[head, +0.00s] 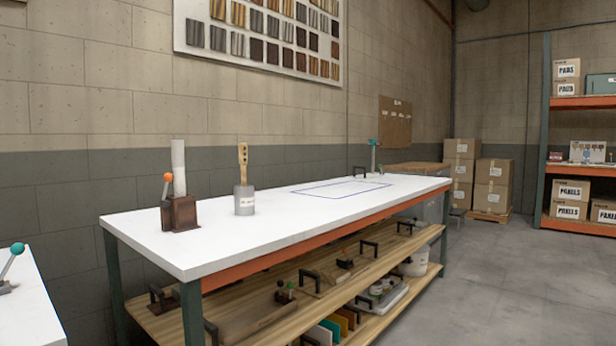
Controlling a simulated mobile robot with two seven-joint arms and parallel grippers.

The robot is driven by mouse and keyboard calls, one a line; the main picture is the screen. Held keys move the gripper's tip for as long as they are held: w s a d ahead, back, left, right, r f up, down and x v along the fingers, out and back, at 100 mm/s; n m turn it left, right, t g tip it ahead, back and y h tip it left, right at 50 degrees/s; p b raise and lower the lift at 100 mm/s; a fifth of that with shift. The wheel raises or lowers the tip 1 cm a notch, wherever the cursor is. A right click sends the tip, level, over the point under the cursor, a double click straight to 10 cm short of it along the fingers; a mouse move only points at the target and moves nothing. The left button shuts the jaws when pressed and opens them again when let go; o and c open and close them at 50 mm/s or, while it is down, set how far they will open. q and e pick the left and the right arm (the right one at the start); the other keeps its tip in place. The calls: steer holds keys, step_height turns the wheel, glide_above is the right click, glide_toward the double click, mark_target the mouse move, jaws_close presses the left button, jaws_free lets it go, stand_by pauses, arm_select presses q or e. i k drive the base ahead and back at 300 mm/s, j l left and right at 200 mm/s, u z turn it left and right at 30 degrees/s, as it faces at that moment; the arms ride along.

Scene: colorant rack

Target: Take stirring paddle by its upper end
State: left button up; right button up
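A wooden stirring paddle (243,160) stands upright in a grey can (244,205) with a white label, in the head view left of the middle. Its upper end is free and shows holes; its lower part is hidden inside the can. The can stands on a long white-topped workbench (260,233). Neither of my grippers shows in the head view.
Left of the can stands a brown block (185,213) with an orange-knobbed lever (167,178) and a white cylinder (178,165). A blue outlined rectangle (340,188) on the bench is empty. Another white table (28,310) is at the left edge. Floor on the right is clear.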

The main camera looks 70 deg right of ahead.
mark_target(243, 148)
steer(key=z, duration=1.55)
